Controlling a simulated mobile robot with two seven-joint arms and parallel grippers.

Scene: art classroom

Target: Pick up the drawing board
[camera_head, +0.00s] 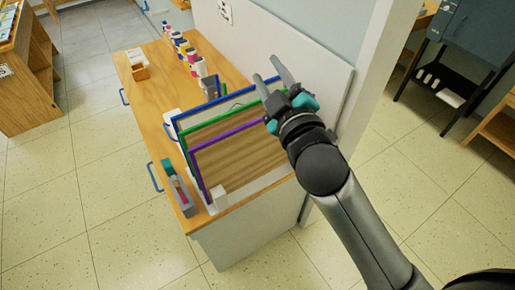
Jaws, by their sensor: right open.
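Three framed boards stand upright side by side in a white rack (219,198) on the wooden cabinet: one with a purple frame (200,172) at the front, one with a green frame (215,119), and one with a blue frame (205,107) behind. The frames hold brown, wood-like panels. I cannot tell which one is the drawing board. My right gripper (266,68) is open and empty, with its fingers above the boards' upper right side. It hides part of the boards' right ends. My left gripper is out of view.
The wooden cabinet (150,98) carries several paint bottles (190,56), a small wooden box (140,72) and a grey tray (180,197) at its front edge. A wall stands close behind. The tiled floor (110,215) at left is clear.

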